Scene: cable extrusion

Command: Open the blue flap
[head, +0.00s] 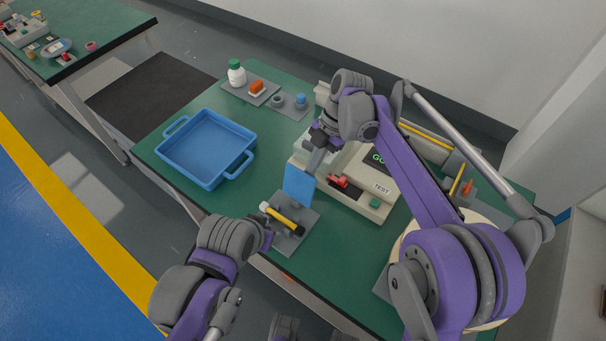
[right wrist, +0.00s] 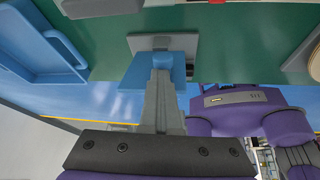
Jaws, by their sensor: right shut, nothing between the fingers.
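The blue flap (head: 298,186) is a flat plate at the front left corner of the beige tester (head: 347,203). My right gripper (head: 316,163) is shut and empty, with its fingertips at the flap's upper edge. In the right wrist view the shut fingers (right wrist: 162,72) overlap the blue flap (right wrist: 137,76); whether they touch it I cannot tell. The tester has a red clamp, a green button and a "TEST" label. My left gripper (head: 265,236) is beside the grey pad at the table's front edge; its jaws are unclear.
A yellow-and-black cylinder (head: 282,219) lies on a grey pad (head: 302,232) just in front of the flap. A blue tray (head: 207,148) stands to the left. A white bottle (head: 236,73) and small parts are at the back. Green table is clear between tray and tester.

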